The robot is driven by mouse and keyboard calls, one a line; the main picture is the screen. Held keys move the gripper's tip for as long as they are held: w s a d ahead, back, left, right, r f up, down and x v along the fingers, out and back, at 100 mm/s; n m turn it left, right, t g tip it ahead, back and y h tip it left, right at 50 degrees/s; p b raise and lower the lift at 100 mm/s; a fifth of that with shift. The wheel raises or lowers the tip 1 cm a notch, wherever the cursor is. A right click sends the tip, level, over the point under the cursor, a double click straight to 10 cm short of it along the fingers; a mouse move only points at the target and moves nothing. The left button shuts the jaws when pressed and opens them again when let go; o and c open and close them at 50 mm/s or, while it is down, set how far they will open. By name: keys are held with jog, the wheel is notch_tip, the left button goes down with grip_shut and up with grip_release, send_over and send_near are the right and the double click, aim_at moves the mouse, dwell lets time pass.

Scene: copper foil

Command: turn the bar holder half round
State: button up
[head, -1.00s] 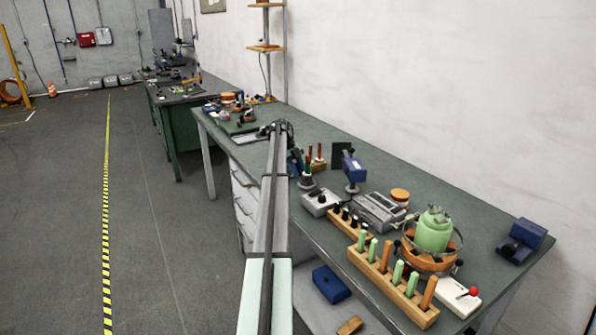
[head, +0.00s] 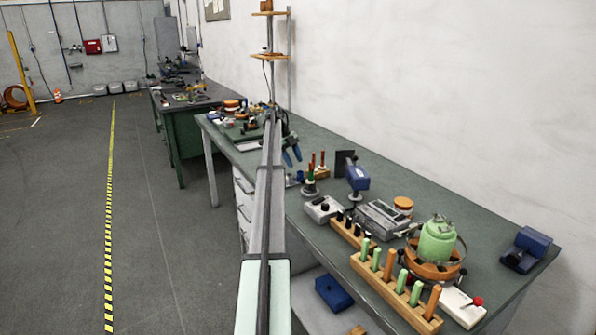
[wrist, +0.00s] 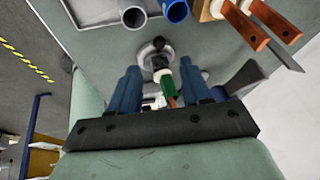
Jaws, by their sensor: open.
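My gripper (head: 291,158) is open and empty above the workbench, its blue fingers pointing down. In the wrist view a small stand (wrist: 146,52) with a round grey base, dark knob and green part shows between and beyond the fingers; its lower part is partly hidden. In the head view this stand (head: 310,188) is upright, just right of and below the fingers, apart from them. A long wooden rack (head: 372,277) with upright green and orange bars stands at the bench's near edge, far from my gripper. I cannot tell for certain which one is the bar holder.
Wooden-handled tools (wrist: 262,22), a blue cup (wrist: 177,11) and a grey tray (wrist: 95,12) lie close around the stand. A blue device (head: 357,178), a grey box (head: 322,208) and a green pot (head: 437,241) crowd the near bench.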

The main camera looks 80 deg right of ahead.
jog(key=shift+v, duration=2.45)
